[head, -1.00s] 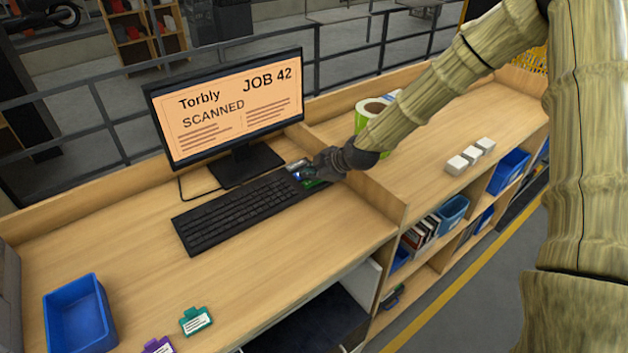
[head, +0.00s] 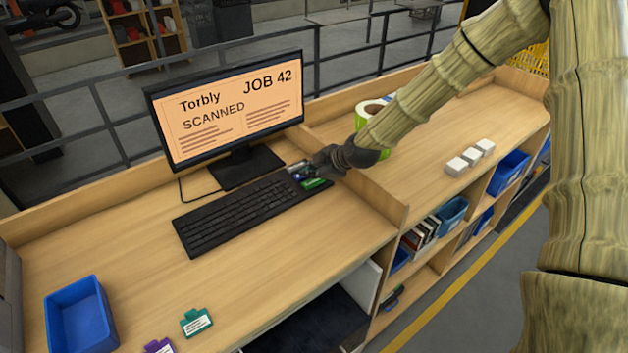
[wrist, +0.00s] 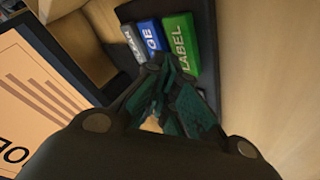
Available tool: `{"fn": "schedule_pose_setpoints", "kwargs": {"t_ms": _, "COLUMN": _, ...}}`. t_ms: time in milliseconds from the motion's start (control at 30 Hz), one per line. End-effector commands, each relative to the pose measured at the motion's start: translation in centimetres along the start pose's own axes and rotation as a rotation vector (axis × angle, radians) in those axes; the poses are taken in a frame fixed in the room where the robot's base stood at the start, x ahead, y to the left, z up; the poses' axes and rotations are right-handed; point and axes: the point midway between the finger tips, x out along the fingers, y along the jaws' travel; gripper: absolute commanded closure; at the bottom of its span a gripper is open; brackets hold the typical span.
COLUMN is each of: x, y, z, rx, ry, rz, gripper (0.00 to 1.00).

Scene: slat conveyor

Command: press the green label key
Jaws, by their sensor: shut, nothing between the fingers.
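The green label key (wrist: 181,45) shows in the wrist view at the end of the keyboard, with the word LABEL on it. In the head view the green key (head: 314,183) is at the keyboard's right end, just in front of my gripper (head: 308,172). In the wrist view my gripper (wrist: 165,65) is shut and empty, its tips close to the near end of the green and blue keys. I cannot tell whether they touch. A blue key (wrist: 151,37) and a grey key (wrist: 131,42) lie beside the green one. The black keyboard (head: 235,215) lies on the desk.
The monitor (head: 230,105) behind the keyboard reads "Torbly JOB 42 SCANNED". A green-and-white roll (head: 370,112) stands behind my arm. A blue tray (head: 80,315) and coloured tags (head: 196,322) lie at the front left. White blocks (head: 470,158) sit on the right desk.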

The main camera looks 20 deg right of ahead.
Motion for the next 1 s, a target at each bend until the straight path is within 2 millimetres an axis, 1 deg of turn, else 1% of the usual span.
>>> {"fn": "schedule_pose_setpoints", "kwargs": {"t_ms": 467, "x": -0.3, "y": 0.3, "z": -0.2, "rx": -0.001, "ry": 0.0, "rz": 0.0, "gripper": 1.0}}
{"fn": "schedule_pose_setpoints", "kwargs": {"t_ms": 1000, "x": -3.0, "y": 2.2, "z": -2.2, "rx": -0.001, "ry": 0.0, "rz": -0.001, "gripper": 1.0}}
